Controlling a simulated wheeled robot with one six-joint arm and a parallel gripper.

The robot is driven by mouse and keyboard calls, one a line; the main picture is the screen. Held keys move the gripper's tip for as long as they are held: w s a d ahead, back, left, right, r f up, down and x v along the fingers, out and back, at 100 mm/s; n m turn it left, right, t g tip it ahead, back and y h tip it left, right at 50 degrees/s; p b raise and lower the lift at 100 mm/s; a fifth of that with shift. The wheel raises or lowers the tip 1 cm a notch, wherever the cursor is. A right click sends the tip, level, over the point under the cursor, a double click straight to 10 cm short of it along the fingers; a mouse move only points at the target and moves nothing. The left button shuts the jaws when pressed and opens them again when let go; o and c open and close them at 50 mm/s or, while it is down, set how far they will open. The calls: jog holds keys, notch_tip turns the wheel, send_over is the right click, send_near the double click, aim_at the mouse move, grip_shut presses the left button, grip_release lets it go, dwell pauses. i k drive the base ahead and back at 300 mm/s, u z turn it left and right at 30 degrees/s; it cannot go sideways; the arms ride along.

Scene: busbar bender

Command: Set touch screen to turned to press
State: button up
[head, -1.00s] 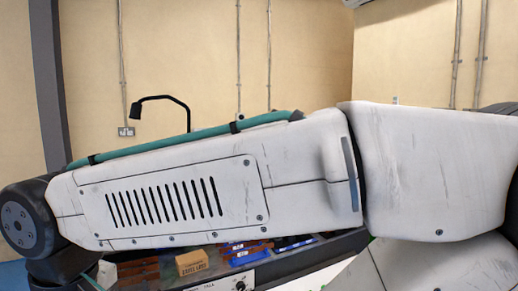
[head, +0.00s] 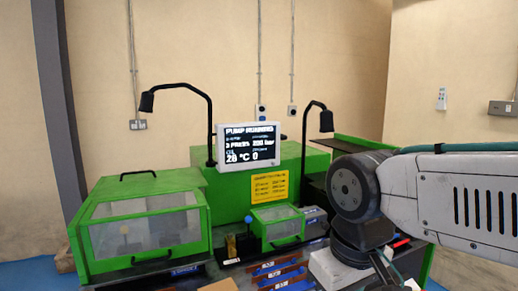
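The touch screen (head: 249,146) is a white-framed panel with a dark display and white text. It stands above the green machine (head: 235,190), near the middle of the head view. My gripper cannot be made out in this view.
Two black lamps (head: 147,101) (head: 327,120) arch beside the screen. A large green clear-windowed cover (head: 145,222) stands left and a smaller one (head: 277,226) stands below the screen. A yellow label (head: 270,186) is on the machine. Coloured bars (head: 282,272) lie in front.

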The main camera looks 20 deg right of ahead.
aim_at(238, 146)
jog(key=z, duration=0.05)
jog(key=i, duration=0.5)
jog(key=k, duration=1.25)
jog(key=u, duration=0.8)
jog(key=i, duration=1.7)
jog(key=z, duration=0.8)
